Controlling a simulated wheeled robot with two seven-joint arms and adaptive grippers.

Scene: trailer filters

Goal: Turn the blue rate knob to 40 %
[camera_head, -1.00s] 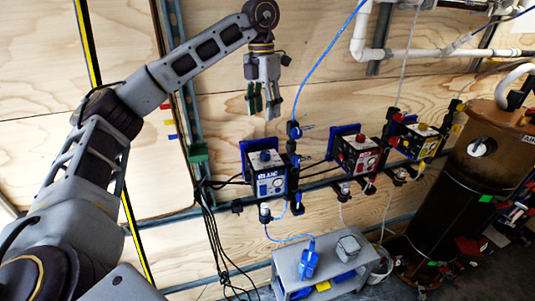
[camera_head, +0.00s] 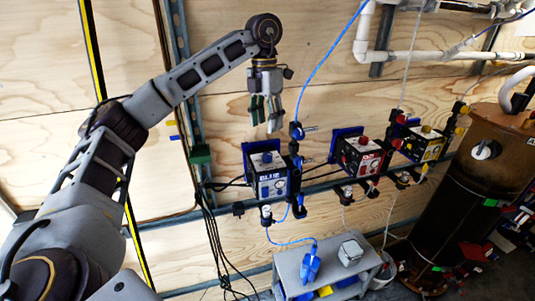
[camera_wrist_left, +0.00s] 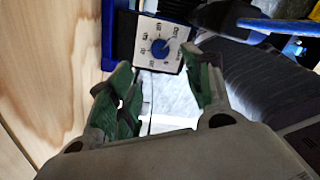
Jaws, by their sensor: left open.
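The blue pump box (camera_head: 272,184), with a blue plate behind it, is mounted on the wall rail in the middle of the head view. Its blue rate knob (camera_wrist_left: 159,48) sits on a white dial face with printed marks in the left wrist view. The knob's pointer setting is too small to read surely. My left gripper (camera_head: 266,122) hangs fingers down, just above the box and apart from it. Its green-padded fingers are open and empty, and they also show in the left wrist view (camera_wrist_left: 165,85), below the dial. My right gripper is in neither view.
A red pump box (camera_head: 362,157) and a yellow one (camera_head: 425,143) stand to the right on the same rail. A blue tube (camera_head: 333,50) runs beside my gripper to a black fitting by the blue box. A grey bench (camera_head: 330,269) stands below.

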